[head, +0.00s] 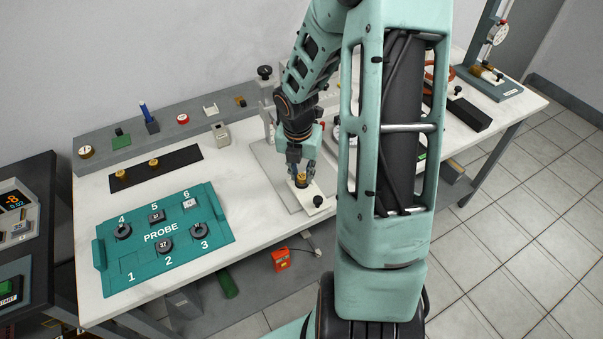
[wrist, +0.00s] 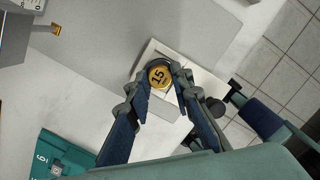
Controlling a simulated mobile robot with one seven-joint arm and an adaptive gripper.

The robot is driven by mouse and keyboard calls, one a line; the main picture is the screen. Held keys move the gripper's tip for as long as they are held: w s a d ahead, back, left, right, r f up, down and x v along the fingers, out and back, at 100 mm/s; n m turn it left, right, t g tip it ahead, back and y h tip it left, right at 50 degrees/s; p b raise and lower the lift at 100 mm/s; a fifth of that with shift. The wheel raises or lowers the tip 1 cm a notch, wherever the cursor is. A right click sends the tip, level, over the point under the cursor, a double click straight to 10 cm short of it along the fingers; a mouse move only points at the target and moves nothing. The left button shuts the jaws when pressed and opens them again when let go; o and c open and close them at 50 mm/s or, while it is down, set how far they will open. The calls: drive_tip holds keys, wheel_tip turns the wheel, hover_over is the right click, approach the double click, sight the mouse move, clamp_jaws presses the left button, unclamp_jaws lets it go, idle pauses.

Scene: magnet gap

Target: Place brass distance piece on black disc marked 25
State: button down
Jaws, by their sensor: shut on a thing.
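My gripper (head: 301,172) is low over the bench, its fingers closed around a brass piece (head: 301,181). In the wrist view the brass piece (wrist: 159,76) is round, its top is marked 15, and it sits between the two fingertips (wrist: 157,83). It is over a pale block (wrist: 187,76); whether it touches the block, I cannot tell. I cannot make out a black disc marked 25.
Two brass pieces (head: 120,174) (head: 154,162) stand on a black strip (head: 186,157). The tray also holds dark rings in slots 3 and 4. A black knob (head: 317,200) is close beside the gripper. Bare white bench lies between the tray and the grey plate (head: 268,172).

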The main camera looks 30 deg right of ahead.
sight(300, 190)
drive_tip(key=shift+r, duration=0.1)
drive_tip(key=c, duration=1.7)
unclamp_jaws()
drive_tip(key=shift+f, duration=0.2)
drive_tip(key=shift+r, duration=0.1)
drive_tip(key=r+p, duration=0.1)
drive_tip(key=r, duration=0.3)
drive_tip(key=s+r+p, duration=0.1)
drive_tip(key=r, duration=0.3)
drive_tip(key=a+r+p, duration=0.1)
drive_tip(key=r, duration=0.3)
drive_tip(key=shift+s+a, duration=0.1)
drive_tip(key=shift+s, duration=0.1)
